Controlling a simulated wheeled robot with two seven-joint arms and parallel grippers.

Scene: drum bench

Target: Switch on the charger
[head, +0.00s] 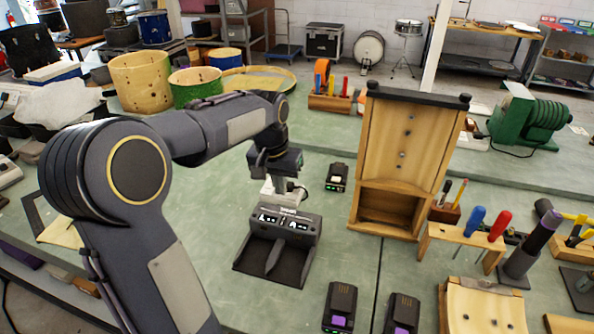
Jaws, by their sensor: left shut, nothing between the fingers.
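The charger (279,237), a dark double-bay unit with a lit front panel, sits on the green bench near the middle of the head view. Both its bays look empty. My left gripper (276,176) points down just behind the charger, beside a small white piece (287,195) with a dark cable. The gripper is shut with nothing in it. The wrist hides its fingertips in part, so I cannot tell whether they touch anything. No switch shows clearly. My right gripper is out of view.
A dark battery (337,177) lies right of the gripper. Two more batteries (340,307) (403,313) lie at the front. A wooden case (406,140) stands upright to the right, near a rack of screwdrivers (463,238). Drum shells (140,82) stand at the back left.

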